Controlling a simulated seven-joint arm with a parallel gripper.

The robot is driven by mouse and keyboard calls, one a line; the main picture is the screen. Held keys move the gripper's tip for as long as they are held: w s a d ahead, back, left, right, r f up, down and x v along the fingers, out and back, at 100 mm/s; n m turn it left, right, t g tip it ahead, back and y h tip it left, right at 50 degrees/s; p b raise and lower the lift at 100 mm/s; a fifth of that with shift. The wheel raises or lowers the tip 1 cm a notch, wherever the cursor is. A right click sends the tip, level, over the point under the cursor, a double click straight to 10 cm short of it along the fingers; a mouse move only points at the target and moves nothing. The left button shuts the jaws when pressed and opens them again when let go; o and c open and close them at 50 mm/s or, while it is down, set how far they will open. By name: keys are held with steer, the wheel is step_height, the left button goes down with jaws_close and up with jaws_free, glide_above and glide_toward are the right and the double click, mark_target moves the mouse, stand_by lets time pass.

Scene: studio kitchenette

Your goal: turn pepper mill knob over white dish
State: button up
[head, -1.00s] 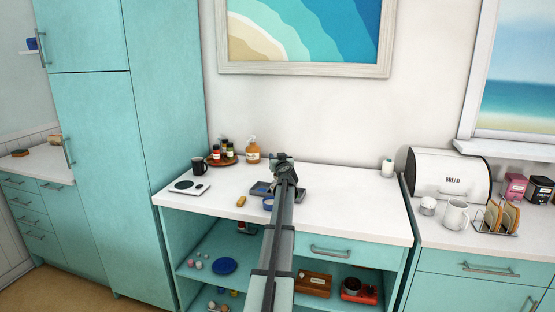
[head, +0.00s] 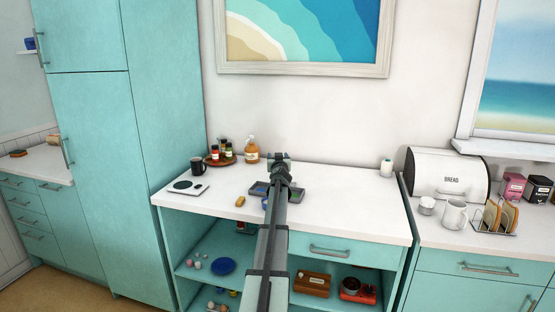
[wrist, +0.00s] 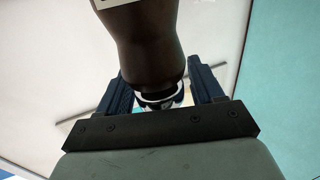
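The pepper mill (wrist: 148,45) has a dark brown, waisted body and fills the top middle of the wrist view. Its narrow end and a silvery ring or knob (wrist: 162,101) lie between the two dark blue fingers of my gripper (wrist: 162,92). The fingers appear shut on this end, though the contact is partly hidden by the gripper's crossbar. In the head view my gripper (head: 279,158) is above the back middle of the white counter (head: 335,211); I cannot make out the mill there. I cannot make out a white dish; my arm covers part of the counter.
A scale (head: 187,186), a black mug (head: 198,165) and bottles (head: 229,149) stand at left.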

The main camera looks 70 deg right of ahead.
steer(key=shift+a, duration=0.1)
steer(key=v, duration=1.3)
steer(key=shift+s+a, duration=0.15)
steer(key=shift+a, duration=0.15)
